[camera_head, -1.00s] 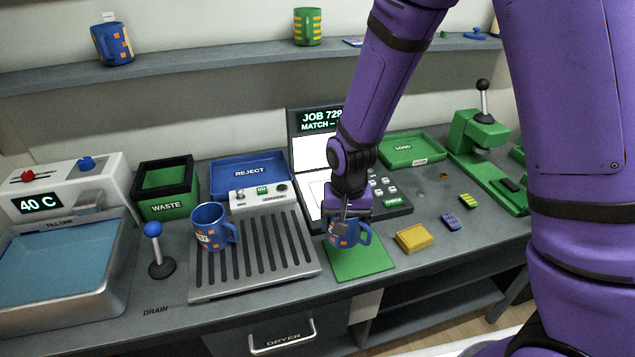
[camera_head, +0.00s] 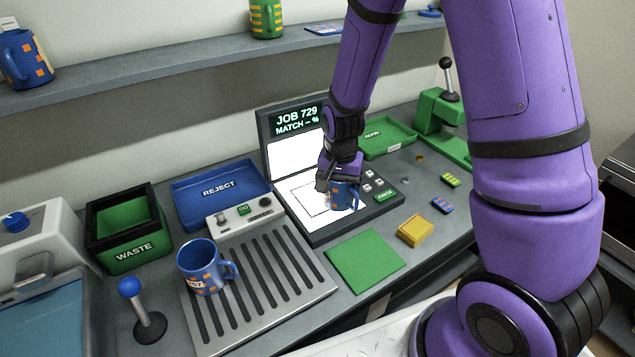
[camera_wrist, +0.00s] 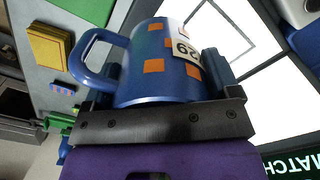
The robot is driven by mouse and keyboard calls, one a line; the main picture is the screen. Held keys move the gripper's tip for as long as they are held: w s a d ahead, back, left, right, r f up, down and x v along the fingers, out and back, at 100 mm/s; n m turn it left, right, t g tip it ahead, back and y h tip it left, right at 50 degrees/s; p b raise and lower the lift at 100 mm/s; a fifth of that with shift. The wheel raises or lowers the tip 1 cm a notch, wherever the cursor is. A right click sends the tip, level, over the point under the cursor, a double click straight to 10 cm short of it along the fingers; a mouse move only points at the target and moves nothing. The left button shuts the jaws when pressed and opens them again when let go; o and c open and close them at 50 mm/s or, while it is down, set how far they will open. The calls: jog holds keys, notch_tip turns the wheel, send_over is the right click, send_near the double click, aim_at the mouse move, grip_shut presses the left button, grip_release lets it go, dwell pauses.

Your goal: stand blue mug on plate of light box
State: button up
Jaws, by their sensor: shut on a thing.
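The blue mug (camera_head: 343,195) with orange squares is held in my gripper (camera_head: 338,180), which is shut on its body. In the wrist view the mug (camera_wrist: 155,65) lies between the two fingers, with its handle to the left and a white number tag on its side. The mug is over the white plate of the light box (camera_head: 300,192), towards its right side by the buttons. I cannot tell whether its base touches the plate. The light box screen (camera_head: 298,122) reads "JOB 729 MATCH -- %".
A second blue mug (camera_head: 203,267) stands on the slatted drain rack (camera_head: 290,290). A green mat (camera_head: 366,260) lies bare in front of the light box, with a yellow block (camera_head: 415,232) beside it. The blue reject tray (camera_head: 215,205) is to the left; the green good tray (camera_head: 385,138) is behind.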

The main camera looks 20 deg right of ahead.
jog(key=w, duration=0.2)
jog(key=w+a, duration=0.1)
jog(key=w, duration=0.2)
jog(key=w+a, duration=0.1)
jog(key=w, duration=0.1)
jog(key=shift+w+a+f, duration=0.1)
jog(key=shift+w+f, duration=0.25)
jog(key=shift+w, duration=0.05)
jog(key=shift+f, duration=1.75)
jog(key=shift+f, duration=0.15)
jog(key=o, duration=1)
